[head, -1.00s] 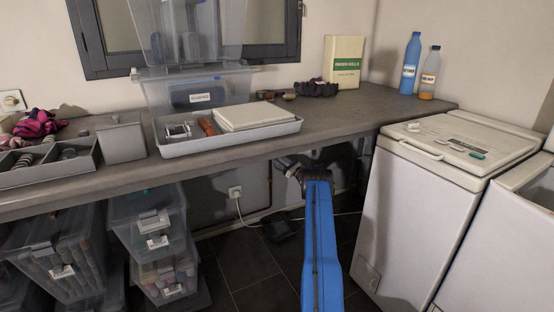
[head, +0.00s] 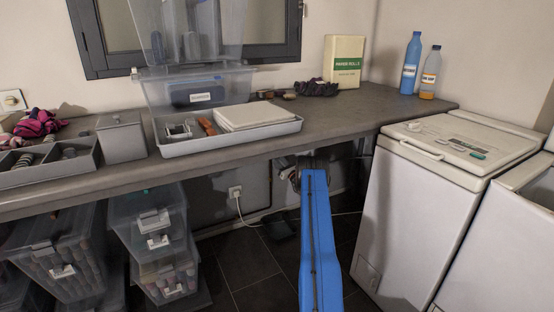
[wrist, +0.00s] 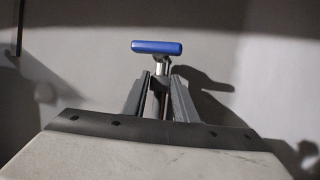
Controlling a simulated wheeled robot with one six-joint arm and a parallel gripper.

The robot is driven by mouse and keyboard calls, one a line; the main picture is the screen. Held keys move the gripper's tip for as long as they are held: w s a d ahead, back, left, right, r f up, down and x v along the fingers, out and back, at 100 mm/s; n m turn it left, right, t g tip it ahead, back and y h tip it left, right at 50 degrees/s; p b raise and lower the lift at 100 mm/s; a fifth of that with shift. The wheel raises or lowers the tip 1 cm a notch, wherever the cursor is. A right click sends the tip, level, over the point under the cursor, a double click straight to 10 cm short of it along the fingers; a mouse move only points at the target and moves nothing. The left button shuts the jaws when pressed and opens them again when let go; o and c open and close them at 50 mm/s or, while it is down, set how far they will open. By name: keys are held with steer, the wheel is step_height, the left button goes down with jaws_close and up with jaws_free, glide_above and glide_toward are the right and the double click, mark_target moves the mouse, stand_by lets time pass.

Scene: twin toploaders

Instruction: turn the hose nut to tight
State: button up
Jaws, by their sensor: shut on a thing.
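In the wrist view, my gripper (wrist: 164,92) has its two dark fingers close together on either side of a narrow grey metal piece (wrist: 158,92), which I take to be the hose nut at the tap. The nut is mostly hidden between the fingers, so its turn cannot be read. A blue tap handle (wrist: 156,47) stands just beyond the fingertips, lying level across a short metal stem. In the head view my blue arm reaches under the worktop and hides the nut and the fingers.
The worktop (head: 340,112) hangs over my arm. A white toploader (head: 405,205) stands close to the right of it, with a second beside it. Clear stacked boxes (head: 150,225) stand to the left. A plugged-in white cable (head: 240,210) hangs on the wall.

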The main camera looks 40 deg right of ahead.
steer(key=o, duration=1.1)
steer(key=shift+c, duration=0.2)
steer(key=v, duration=1.7)
steer(key=shift+s+f, duration=0.15)
